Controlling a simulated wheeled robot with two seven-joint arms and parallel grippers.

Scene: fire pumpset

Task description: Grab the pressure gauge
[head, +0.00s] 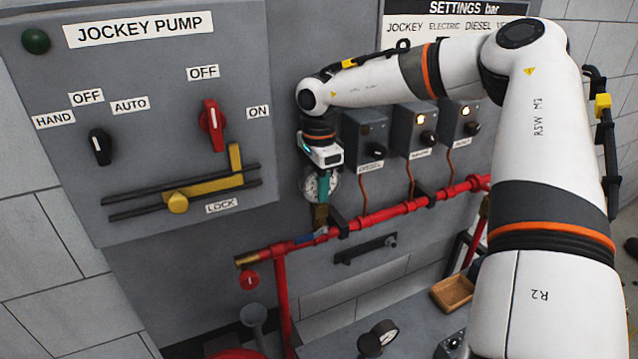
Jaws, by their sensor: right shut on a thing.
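A round pressure gauge (311,189) with a white dial stands upright on a brass fitting (320,215) above the red pipe. My right gripper (323,184) comes down on it from above and is shut on it, with the fingers partly covering the dial. My right arm reaches in from the right side of the head view. A second gauge (385,329) with a dark rim lies on the grey surface at the bottom. My left gripper is not in view.
The red pipe (385,213) runs along the wall with a blue-handled valve (312,237) below the gauge. Several grey switch boxes (415,128) are just right of my gripper. The jockey pump panel (150,60) stands at left. A wooden tray (453,293) sits below.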

